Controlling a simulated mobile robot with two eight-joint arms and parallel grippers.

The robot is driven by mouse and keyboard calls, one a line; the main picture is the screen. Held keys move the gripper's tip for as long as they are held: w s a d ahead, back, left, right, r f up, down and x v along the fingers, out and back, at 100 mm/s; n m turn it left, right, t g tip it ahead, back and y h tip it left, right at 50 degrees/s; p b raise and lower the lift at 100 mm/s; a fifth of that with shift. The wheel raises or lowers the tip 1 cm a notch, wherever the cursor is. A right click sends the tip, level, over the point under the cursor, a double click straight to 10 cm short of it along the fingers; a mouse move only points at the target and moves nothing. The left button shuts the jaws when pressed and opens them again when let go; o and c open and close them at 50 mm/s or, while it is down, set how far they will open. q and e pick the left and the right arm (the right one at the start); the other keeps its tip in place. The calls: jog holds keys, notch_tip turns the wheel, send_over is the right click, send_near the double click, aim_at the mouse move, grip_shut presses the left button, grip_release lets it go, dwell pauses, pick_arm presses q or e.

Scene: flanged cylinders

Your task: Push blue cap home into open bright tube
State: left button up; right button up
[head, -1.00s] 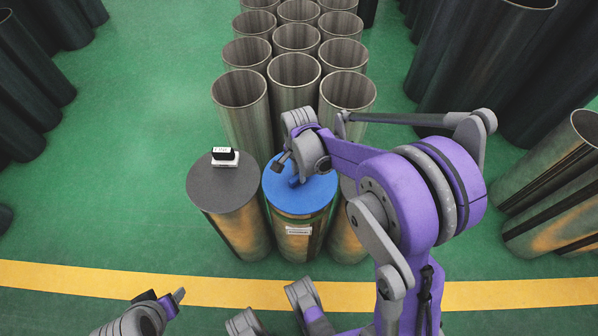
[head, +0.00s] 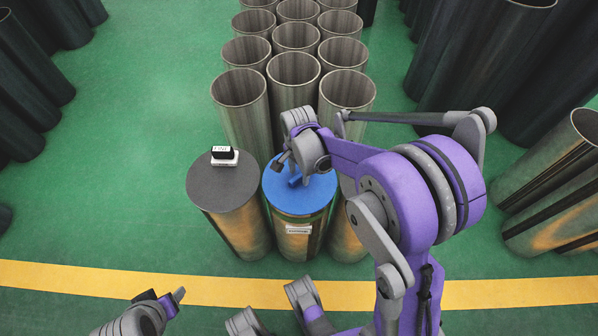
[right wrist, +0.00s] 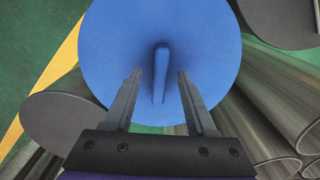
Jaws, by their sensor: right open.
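The blue cap (head: 310,200) lies on top of the front middle bright tube (head: 298,242), which has a small white label on its side. I cannot tell how deep the cap sits. In the right wrist view the round blue cap (right wrist: 205,50) has a raised blue ridge (right wrist: 161,72) at its middle. My right gripper (head: 288,168) is over the cap; in the right wrist view its open fingers (right wrist: 158,74) stand either side of the ridge, with gaps. My left gripper (head: 176,297) is low at the left, away from the tubes; its jaws are unclear.
A grey-topped tube (head: 222,185) with a small black-and-white item (head: 224,156) stands left of the blue cap. Several open bright tubes (head: 294,85) stand behind in rows. Dark cylinders stand at both sides. The green floor (head: 130,190) at left is clear, with a yellow stripe (head: 60,275) in front.

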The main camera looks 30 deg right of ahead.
jog(key=shift+r+p, duration=2.25)
jog(key=shift+r, duration=1.25)
pick_arm(q)
notch_tip(320, 180, up, 5)
jog(key=shift+r, duration=0.1)
notch_tip(320, 180, up, 13)
jog(key=w+p, duration=0.2)
jog(key=p, duration=0.9)
jog(key=shift+t+p, duration=0.3)
jog(key=shift+t, duration=0.1)
pick_arm(e)
jog(key=s+a+r+n+t, duration=0.2)
jog(key=s+a+r+n, duration=0.1)
jog(key=s+r+n, duration=0.4)
jog(key=s+a+r+n+t, duration=0.3)
jog(key=s+r+n, duration=0.5)
jog(key=r, duration=0.5)
jog(key=shift+s+a, duration=0.2)
jog(key=shift+a, duration=0.05)
